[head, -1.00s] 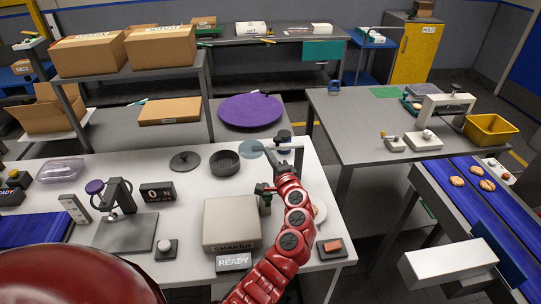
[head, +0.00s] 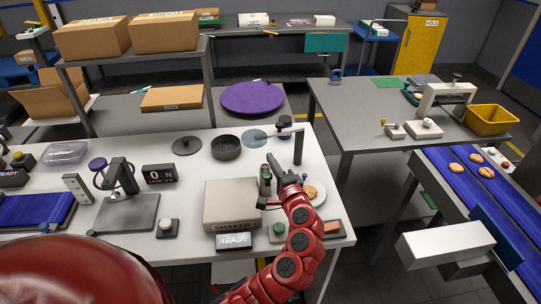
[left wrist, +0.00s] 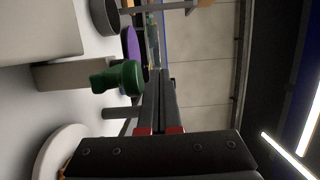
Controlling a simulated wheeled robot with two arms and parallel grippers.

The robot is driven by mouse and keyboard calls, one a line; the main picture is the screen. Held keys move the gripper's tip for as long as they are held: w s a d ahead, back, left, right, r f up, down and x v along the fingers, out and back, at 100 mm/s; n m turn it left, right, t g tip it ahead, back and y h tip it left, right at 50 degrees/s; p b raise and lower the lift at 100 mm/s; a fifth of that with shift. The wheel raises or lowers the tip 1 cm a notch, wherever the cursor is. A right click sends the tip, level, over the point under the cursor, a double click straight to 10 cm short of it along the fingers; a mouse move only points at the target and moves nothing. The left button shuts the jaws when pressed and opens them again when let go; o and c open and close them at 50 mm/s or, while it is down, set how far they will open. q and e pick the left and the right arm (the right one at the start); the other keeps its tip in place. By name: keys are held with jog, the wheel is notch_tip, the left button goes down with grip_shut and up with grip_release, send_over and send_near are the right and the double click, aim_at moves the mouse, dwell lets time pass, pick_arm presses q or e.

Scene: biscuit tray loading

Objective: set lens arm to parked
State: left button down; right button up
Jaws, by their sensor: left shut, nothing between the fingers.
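The lens arm (head: 281,132) is a pale bar on top of a dark upright post (head: 298,149) at the table's right back. It points left and carries a round bluish, see-through lens (head: 254,137) beside the black bowl. My left gripper (head: 271,160) is shut and empty, in front of the post and to its left, apart from the lens arm in the picture. In the left wrist view its closed dark fingers (left wrist: 160,78) have nothing between them. My right gripper is not in view.
A green-topped object (head: 265,180) stands close by the left gripper, also seen in the left wrist view (left wrist: 118,78). The shaker box (head: 231,200), black bowl (head: 226,149) and a plate with a biscuit (head: 320,193) are near. The table's right edge is close.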

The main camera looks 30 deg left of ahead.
pick_arm(q)
jog(key=d, duration=0.1)
jog(key=m+g+y+p, duration=0.2)
jog(key=m+g+p, duration=0.4)
jog(key=m, duration=0.7)
send_near(264, 141)
jog(key=shift+g, duration=0.8)
jog(key=p+x, duration=0.1)
jog(key=x, duration=0.2)
jog(key=p+x, duration=0.1)
jog(key=x, duration=0.1)
jog(key=shift+w+r+p, duration=0.15)
jog(key=shift+w+p, duration=0.2)
jog(key=shift+w, duration=0.05)
jog(key=shift+w+a, duration=0.2)
jog(key=shift+a, duration=0.55)
